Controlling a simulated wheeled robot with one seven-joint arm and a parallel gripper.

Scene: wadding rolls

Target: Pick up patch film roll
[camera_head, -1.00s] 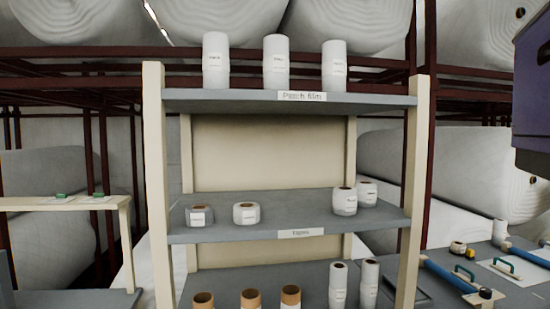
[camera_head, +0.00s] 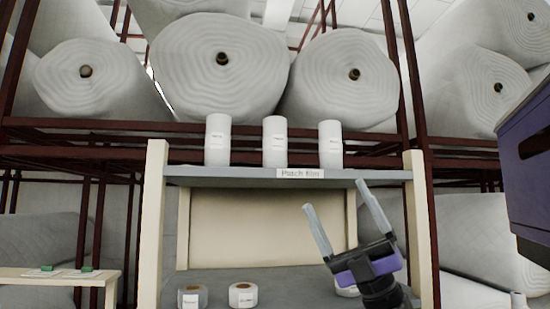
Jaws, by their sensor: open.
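Three white patch film rolls stand upright on the top shelf: a left one (camera_head: 218,140), a middle one (camera_head: 275,142) and a right one (camera_head: 330,145). The shelf edge below them carries a "Patch film" label (camera_head: 300,173). My gripper (camera_head: 341,206) is open and empty, its two grey fingers spread and pointing up. In the picture it is below and to the right of the right roll, in front of the shelf unit, with one fingertip overlapping the top shelf's edge. It appears apart from all rolls.
The shelf unit has cream posts (camera_head: 152,225) on both sides. Tape rolls (camera_head: 243,295) sit on the middle shelf (camera_head: 285,275), one partly hidden behind my gripper. Large wadding rolls (camera_head: 220,70) lie on a dark red rack behind. A low table (camera_head: 60,278) stands at left.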

